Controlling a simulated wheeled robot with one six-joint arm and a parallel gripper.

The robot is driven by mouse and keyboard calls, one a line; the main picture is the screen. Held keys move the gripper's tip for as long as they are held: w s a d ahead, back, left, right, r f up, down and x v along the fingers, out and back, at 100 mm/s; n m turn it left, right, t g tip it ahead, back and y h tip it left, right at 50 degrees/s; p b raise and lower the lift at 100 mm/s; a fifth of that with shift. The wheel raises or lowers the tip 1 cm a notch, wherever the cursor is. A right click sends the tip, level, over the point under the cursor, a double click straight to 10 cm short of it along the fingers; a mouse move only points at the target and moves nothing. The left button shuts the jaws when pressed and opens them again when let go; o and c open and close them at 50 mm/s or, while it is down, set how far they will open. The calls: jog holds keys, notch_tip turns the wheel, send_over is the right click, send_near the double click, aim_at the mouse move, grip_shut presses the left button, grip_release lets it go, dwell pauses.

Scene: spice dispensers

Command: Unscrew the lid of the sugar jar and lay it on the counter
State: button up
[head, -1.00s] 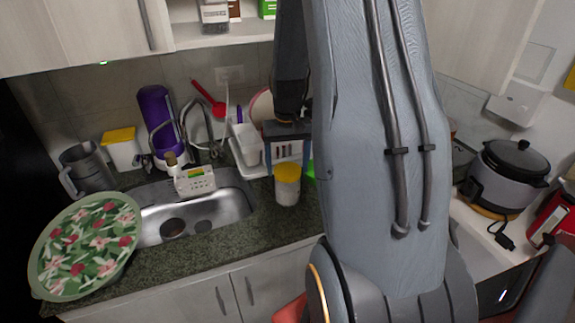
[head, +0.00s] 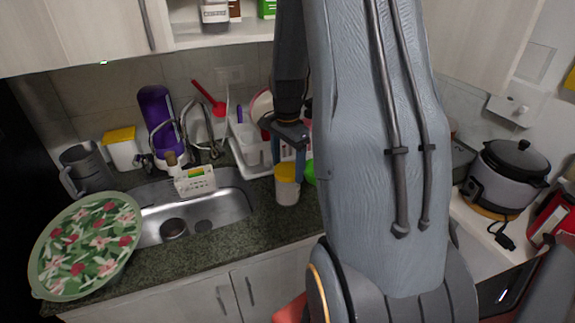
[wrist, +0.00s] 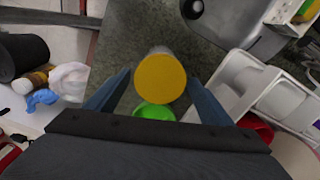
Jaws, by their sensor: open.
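The jar with a yellow lid (head: 286,173) stands upright on the counter, right of the sink. Its pale body (head: 287,192) shows below the lid. In the wrist view the round yellow lid (wrist: 161,79) is seen from above. My gripper (head: 288,158) is open and points down at the jar from just above. The lid appears between the two fingers in the wrist view, with gaps at both sides. I cannot tell whether the fingertips reach down to the lid's rim.
A green round item (wrist: 154,112) sits close beside the jar. A white dish rack (head: 250,153) stands behind it. The sink (head: 205,208) lies to the left, with a floral tray (head: 85,245) at far left. Bare counter (head: 230,243) is in front of the sink. A cooker (head: 507,172) stands right.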

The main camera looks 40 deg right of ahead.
jog(key=m, duration=1.4)
jog(key=shift+w+m, duration=0.1)
jog(key=shift+m, duration=0.2)
jog(key=c, duration=0.9)
